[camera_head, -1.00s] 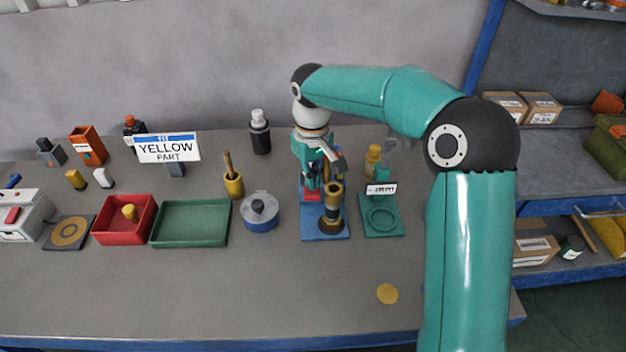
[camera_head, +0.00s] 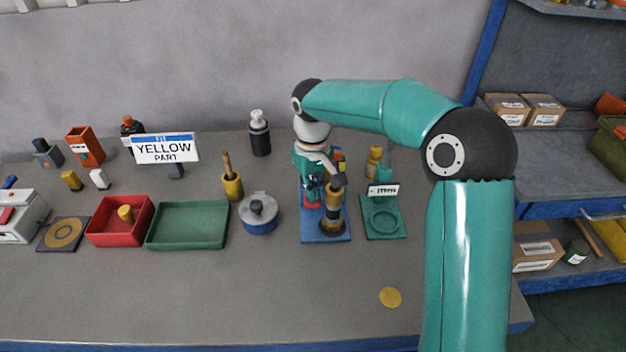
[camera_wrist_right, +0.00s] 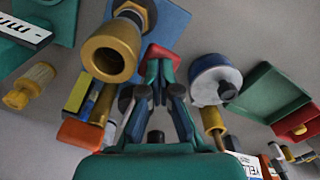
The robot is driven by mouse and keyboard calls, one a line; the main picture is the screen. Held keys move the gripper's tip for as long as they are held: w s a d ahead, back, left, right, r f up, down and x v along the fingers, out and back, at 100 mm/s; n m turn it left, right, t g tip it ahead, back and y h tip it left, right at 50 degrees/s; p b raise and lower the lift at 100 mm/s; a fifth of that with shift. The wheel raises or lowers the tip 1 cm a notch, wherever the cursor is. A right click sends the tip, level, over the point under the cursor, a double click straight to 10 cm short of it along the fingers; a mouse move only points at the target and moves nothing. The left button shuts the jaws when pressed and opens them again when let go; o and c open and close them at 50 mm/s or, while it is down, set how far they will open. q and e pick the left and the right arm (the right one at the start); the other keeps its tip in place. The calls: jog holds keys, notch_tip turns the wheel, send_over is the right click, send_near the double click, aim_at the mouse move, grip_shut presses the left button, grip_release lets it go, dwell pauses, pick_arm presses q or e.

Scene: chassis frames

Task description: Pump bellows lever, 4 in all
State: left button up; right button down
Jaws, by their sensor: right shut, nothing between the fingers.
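The blue base (camera_head: 324,238) carries an upright brass nozzle (camera_head: 333,215); these parts also show in the right wrist view as a large brass mouth (camera_wrist_right: 110,52) over a blue plate (camera_wrist_right: 172,14). My right gripper (camera_head: 312,192) points down over the base, left of the nozzle. In the wrist view its fingertips (camera_wrist_right: 158,72) are together with nothing held, in front of a red part (camera_wrist_right: 161,53). A yellow, red and blue piece (camera_head: 340,160) stands behind the nozzle. I cannot tell which part is the lever or whether the fingers touch it. My left gripper is out of view.
A teal stand with a ring (camera_head: 384,222) and small sign is close on the right. A blue-grey lidded pot (camera_head: 260,215), green tray (camera_head: 188,225) and red bin (camera_head: 118,221) stand left. The front tabletop is clear except for a yellow disc (camera_head: 390,297).

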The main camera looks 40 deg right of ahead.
jog(key=shift+r+p, duration=3)
jog(key=shift+r, duration=0.5)
jog(key=shift+f, duration=0.1)
